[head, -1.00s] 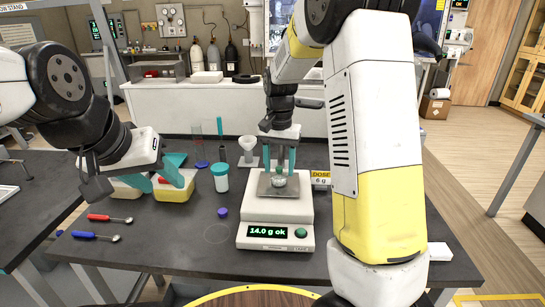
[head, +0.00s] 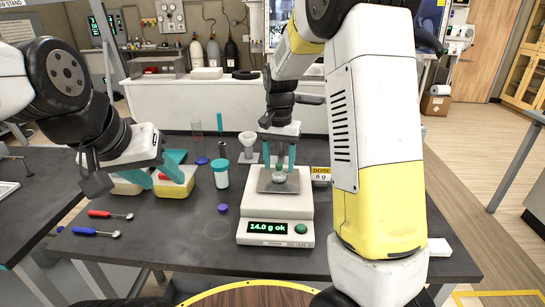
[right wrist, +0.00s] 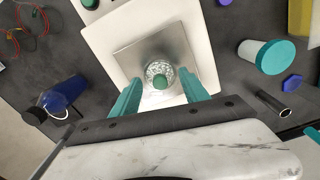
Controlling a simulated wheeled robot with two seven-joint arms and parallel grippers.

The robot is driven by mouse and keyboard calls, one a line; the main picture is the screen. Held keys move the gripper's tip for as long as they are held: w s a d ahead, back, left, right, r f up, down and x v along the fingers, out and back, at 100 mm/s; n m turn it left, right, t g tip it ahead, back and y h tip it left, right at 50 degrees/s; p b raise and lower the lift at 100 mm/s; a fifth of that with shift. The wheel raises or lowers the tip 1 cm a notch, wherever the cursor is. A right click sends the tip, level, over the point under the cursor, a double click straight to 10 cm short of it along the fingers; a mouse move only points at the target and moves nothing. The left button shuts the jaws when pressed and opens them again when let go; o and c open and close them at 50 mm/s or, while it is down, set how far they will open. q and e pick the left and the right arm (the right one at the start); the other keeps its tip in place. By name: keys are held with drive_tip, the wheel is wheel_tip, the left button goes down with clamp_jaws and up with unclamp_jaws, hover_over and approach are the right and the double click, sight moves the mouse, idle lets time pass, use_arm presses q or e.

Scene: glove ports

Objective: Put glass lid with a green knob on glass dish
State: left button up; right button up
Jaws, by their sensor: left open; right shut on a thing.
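The glass lid with a green knob (right wrist: 160,82) shows between the fingertips of my right gripper (right wrist: 161,90) in the right wrist view. The glass dish (head: 279,177) stands on the balance's metal pan; it is small and partly hidden by the lid and fingers. My right gripper (head: 279,165) points straight down over the pan and is shut on the lid. Lid and dish overlap, so I cannot tell whether the lid touches the rim. My left gripper (head: 166,177) is open, over the yellow tub at the left.
The balance (head: 275,229) reads 14.0 g ok. A teal-capped jar (head: 220,175), a purple cap (head: 223,208) and a yellow tub (head: 174,189) stand to its left. Red and blue spoons (head: 95,232) lie at front left. A DOSE 6 g sign (head: 320,174) stands at its right.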

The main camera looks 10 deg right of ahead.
drive_tip(key=shift+f, duration=0.4)
idle(0.6)
drive_tip(key=o, duration=1.4)
wheel_tip(320, 180, up, 7)
drive_tip(key=shift+r, duration=0.4)
